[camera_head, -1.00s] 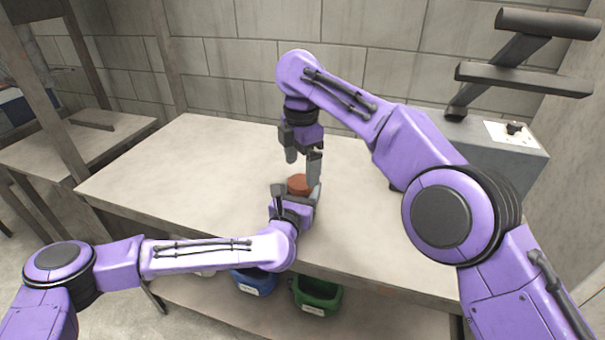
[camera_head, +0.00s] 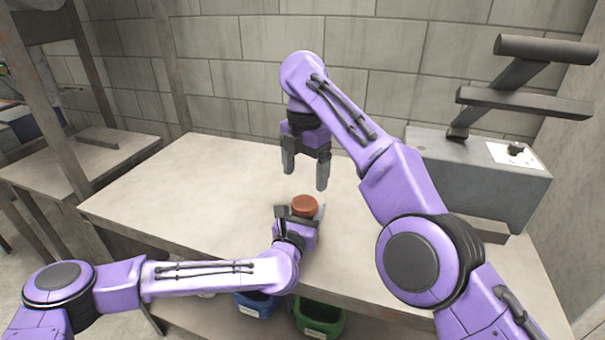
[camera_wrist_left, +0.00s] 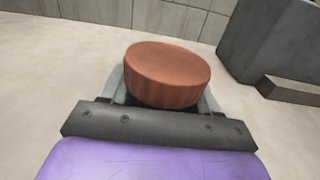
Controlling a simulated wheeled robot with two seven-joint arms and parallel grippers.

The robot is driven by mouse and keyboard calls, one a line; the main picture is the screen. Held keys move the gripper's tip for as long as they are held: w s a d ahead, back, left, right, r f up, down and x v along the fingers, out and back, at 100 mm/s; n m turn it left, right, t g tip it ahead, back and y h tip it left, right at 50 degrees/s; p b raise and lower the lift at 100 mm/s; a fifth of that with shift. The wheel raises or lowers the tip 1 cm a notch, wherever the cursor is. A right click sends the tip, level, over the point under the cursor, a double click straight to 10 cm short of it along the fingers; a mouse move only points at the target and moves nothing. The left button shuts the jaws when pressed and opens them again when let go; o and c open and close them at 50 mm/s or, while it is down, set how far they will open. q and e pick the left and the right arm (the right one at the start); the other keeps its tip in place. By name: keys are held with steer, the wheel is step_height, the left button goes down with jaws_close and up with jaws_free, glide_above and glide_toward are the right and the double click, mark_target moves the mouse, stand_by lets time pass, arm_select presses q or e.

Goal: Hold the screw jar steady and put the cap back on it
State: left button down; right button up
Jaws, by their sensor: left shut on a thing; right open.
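The reddish-brown cap (camera_head: 305,204) sits at the top of the jar, between the fingers of my left gripper (camera_head: 301,217). In the left wrist view the cap (camera_wrist_left: 167,73) shows large and looks level. The jar body is hidden below the cap and behind my gripper, so I cannot tell how far the cap is screwed on. My left gripper is shut on the jar, low at the table's front part. My right gripper (camera_head: 305,175) is open and empty, pointing down above and slightly behind the cap, apart from it.
The pale table (camera_head: 190,190) is clear to the left. A grey machine (camera_head: 470,175) with a knob stands at the right. A blue bin (camera_head: 254,304) and a green bin (camera_head: 320,318) are below the table's front edge. A block wall closes the back.

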mark_target(304, 202)
steer(key=shift+f, duration=0.15)
step_height(304, 202, down, 8)
steer(key=shift+w+r, duration=0.1)
steer(key=shift+r, duration=0.05)
stand_by(0.3)
steer(key=c, duration=1.1)
steer(key=m, duration=0.3)
steer(key=shift+a, duration=0.1)
steer(key=o, duration=1.2)
steer(key=shift+c, duration=0.2)
